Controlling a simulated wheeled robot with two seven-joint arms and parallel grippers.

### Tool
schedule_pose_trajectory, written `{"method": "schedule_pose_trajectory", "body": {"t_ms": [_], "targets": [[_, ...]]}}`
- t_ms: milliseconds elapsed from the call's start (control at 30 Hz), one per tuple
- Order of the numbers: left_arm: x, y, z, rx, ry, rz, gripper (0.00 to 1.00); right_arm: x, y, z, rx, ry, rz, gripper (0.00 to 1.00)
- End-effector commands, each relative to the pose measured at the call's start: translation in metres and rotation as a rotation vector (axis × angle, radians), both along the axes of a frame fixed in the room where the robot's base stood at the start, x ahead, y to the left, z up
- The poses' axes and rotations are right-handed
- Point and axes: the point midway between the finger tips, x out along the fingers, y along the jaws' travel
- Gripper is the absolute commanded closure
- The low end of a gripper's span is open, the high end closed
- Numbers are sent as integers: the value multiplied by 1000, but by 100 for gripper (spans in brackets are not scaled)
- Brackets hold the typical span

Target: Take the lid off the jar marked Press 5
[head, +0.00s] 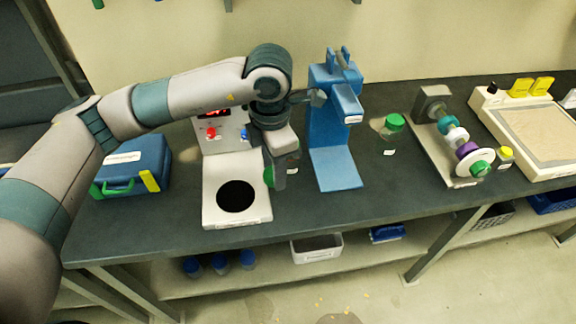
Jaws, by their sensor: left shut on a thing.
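My left gripper (277,180) points down beside the right edge of the white device with a round black plate. It is shut on a green lid (268,177), mostly hidden behind the fingers. A small white label shows just right of the fingers, but its text is too small to read. The jar under this lid is hidden, so I cannot tell whether lid and jar are touching. A second clear jar with a green lid (394,123) stands upright on the bench, right of the blue stand; its label is unreadable. My right gripper is not in view.
The white device (222,210) is left of my gripper and the blue stand (336,170) is close on its right. A blue case (133,165) lies at the left. A spindle device (460,150) and a tray (530,130) fill the right.

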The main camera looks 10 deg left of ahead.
Motion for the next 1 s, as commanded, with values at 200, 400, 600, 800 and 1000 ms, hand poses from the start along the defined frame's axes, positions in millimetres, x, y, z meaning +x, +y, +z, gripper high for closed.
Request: {"method": "schedule_pose_trajectory", "body": {"t_ms": [200,400,600,800,1000], "targets": [[-7,22,-1,8,2,-385,89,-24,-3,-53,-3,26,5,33],[-14,41,-2,15,5,-741,89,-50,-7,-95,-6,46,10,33],[-23,59,-2,20,9,-1099,89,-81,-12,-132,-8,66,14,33],[-32,77,-3,21,13,-1454,89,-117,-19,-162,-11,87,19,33],[-43,93,-3,20,16,-1795,89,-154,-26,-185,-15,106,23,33]]}}
